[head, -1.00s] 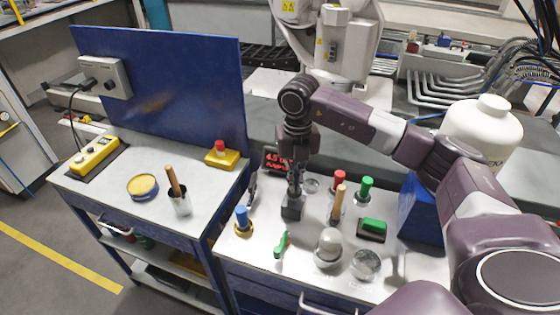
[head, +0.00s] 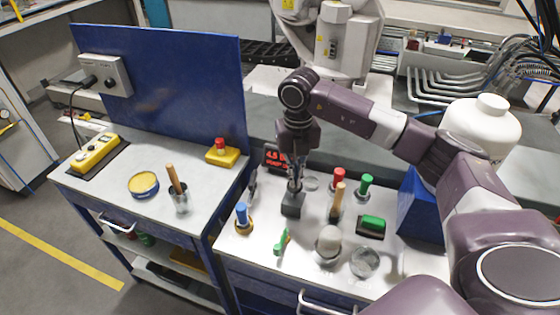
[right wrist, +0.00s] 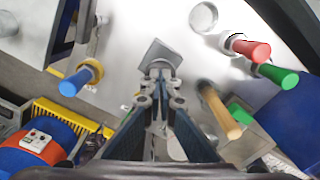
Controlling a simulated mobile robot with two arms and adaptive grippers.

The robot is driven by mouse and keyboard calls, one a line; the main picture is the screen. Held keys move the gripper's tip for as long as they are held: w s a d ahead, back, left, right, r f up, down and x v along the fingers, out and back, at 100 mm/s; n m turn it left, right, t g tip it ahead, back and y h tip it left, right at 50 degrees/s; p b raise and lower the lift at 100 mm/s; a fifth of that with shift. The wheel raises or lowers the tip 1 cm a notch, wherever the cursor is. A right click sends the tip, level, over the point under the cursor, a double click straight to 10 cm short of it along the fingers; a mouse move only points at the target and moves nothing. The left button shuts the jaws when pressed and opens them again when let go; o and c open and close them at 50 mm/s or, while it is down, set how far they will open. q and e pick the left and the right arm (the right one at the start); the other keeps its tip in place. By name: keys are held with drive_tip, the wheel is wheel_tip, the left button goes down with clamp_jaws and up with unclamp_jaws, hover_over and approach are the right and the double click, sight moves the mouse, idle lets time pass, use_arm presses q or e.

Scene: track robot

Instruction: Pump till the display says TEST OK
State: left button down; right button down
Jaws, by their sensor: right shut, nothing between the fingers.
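My right gripper (head: 295,186) points down just over this block, shut and empty. In the right wrist view the closed fingertips (right wrist: 160,76) lie close to the grey square block (right wrist: 160,55); I cannot tell whether they touch it. My left gripper is not in view.
Around the block stand a blue-handled tool (head: 242,214), a red-topped one (head: 338,178), a green-topped one (head: 365,184) and a wooden handle (head: 338,195). A green item (head: 280,243) and a glass dish (head: 364,262) lie nearer the front. A blue panel (head: 165,85) rises at left.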

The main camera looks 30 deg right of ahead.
drive_tip(key=shift+f+b, duration=0.9)
drive_tip(key=shift+f, duration=0.55)
drive_tip(key=shift+r+p, duration=1.15)
drive_tip(key=shift+r, duration=0.55)
drive_tip(key=shift+r+p, duration=2)
drive_tip(key=shift+r, duration=1.1)
